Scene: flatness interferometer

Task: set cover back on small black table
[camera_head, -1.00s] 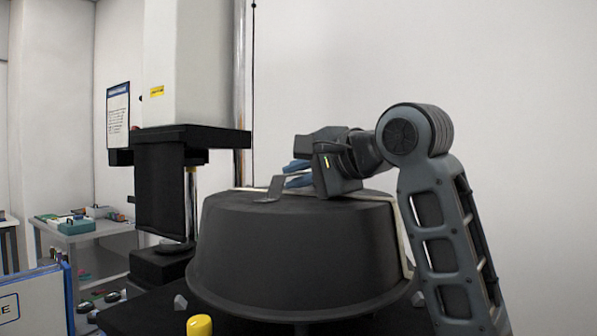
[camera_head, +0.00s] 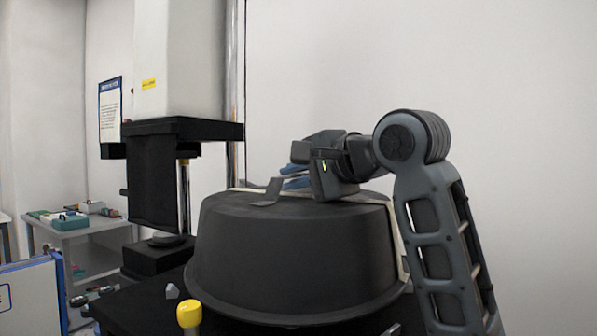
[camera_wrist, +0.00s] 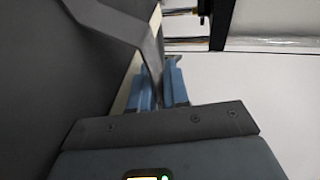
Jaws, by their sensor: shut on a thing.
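The cover (camera_head: 295,250) is a large, dark, round tub shape with a flared lower rim. It stands upright in the middle of the head view. A bent grey handle (camera_head: 270,193) is on its top. My gripper (camera_head: 292,176) is at this handle, above the cover, with its blue fingers shut on it. In the wrist view, the handle (camera_wrist: 151,50) runs between the blue fingers (camera_wrist: 158,88). A black table surface (camera_head: 133,306) shows below and left of the cover. I cannot tell whether the rim touches it, and the cover hides much of it.
The tall white and black instrument column (camera_head: 180,60) stands close behind the cover on the left. A yellow-topped post (camera_head: 189,314) is in front of the rim. A grey side table (camera_head: 90,228) with small items stands at the far left. A blue-edged panel (camera_head: 30,300) is at the lower left.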

